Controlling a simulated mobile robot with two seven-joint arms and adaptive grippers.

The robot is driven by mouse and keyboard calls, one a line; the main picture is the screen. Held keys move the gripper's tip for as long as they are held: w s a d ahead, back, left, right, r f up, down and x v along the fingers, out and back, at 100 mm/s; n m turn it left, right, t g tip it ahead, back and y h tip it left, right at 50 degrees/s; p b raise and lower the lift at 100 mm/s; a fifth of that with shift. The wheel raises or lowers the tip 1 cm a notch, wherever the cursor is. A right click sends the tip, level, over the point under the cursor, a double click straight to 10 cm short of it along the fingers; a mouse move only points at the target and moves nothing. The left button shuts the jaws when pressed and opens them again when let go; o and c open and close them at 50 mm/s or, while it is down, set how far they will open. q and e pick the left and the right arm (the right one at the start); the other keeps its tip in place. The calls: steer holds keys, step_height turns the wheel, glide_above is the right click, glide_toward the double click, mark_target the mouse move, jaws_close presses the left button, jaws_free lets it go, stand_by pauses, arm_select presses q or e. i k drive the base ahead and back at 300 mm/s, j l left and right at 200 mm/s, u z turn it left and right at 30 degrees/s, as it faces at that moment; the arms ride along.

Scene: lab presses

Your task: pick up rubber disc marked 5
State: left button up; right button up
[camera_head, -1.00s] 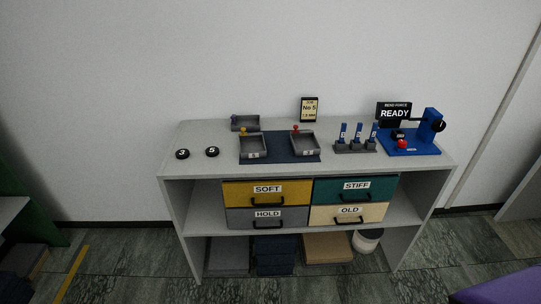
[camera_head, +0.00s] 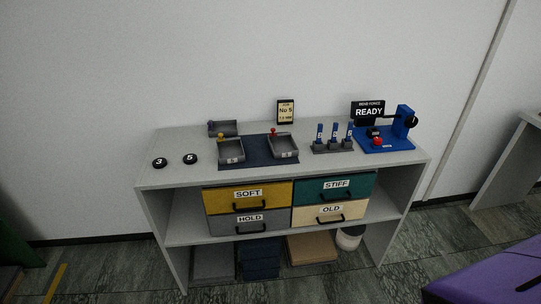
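The black rubber disc marked 5 (camera_head: 190,159) lies flat on the left part of the grey bench top (camera_head: 300,168). A second black disc, marked 3 (camera_head: 159,163), lies just to its left, apart from it. A small sign (camera_head: 285,112) reading No 5 stands at the back of the bench. Neither of my grippers shows in the head view.
A dark mat (camera_head: 257,151) bears two grey trays (camera_head: 231,151); another small tray (camera_head: 222,128) stands behind. A rack (camera_head: 333,143) and blue press (camera_head: 385,138) with a READY display (camera_head: 368,113) stand right. Labelled drawers (camera_head: 249,194) fill the shelf below. The bench's front-left top is clear.

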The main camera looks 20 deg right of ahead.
mark_target(190, 159)
steer(key=i+j+z, duration=0.15)
steer(key=i+j, duration=0.7)
steer(key=j, duration=0.15)
